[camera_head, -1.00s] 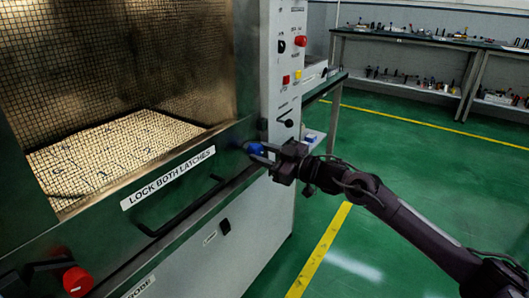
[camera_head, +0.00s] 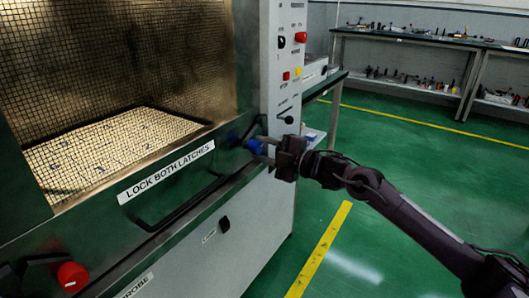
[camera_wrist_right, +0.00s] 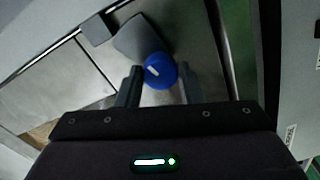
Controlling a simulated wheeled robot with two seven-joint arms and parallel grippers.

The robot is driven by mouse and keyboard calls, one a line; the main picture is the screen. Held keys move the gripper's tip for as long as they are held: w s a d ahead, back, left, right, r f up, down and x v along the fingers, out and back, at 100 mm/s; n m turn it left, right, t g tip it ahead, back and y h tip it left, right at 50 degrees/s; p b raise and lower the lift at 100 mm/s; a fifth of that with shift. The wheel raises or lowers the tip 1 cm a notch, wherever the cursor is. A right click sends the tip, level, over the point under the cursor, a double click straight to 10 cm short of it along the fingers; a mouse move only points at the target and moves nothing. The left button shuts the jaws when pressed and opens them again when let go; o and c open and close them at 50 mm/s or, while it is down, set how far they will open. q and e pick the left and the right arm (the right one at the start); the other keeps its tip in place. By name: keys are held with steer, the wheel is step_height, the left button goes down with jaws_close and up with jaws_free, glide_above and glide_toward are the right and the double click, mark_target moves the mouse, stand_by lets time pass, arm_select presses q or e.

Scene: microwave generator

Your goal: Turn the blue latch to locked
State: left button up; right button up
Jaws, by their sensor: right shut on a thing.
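The blue latch (camera_head: 254,146) is a round blue knob on the right end of the dark green door front. In the right wrist view the blue knob (camera_wrist_right: 160,71) has a short white mark on its face and a grey plate (camera_wrist_right: 137,38) behind it. My right gripper (camera_head: 266,147) is shut on the knob, with one finger on each side. In the right wrist view my gripper (camera_wrist_right: 160,83) has its fingertips beside the knob. In the head view the fingers partly hide the latch. My left gripper is not seen clearly anywhere.
A red knob (camera_head: 71,277) is at the lower left of the door front. A black bar handle (camera_head: 180,208) lies below the "LOCK BOTH LATCHES" label (camera_head: 167,172). A control panel (camera_head: 287,60) rises behind my right gripper. The green floor (camera_head: 400,160) at right is clear.

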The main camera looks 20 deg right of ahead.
steer(key=shift+n+b, duration=0.3)
steer(key=shift+n, duration=0.7)
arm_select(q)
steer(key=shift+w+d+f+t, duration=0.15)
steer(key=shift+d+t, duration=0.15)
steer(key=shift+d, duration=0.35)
arm_select(e)
steer(key=shift+n, duration=0.3)
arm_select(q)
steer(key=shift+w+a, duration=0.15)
arm_select(e)
steer(key=o, duration=1)
steer(key=v, duration=0.7)
steer(key=shift+s+d, duration=0.25)
steer(key=shift+s, duration=0.05)
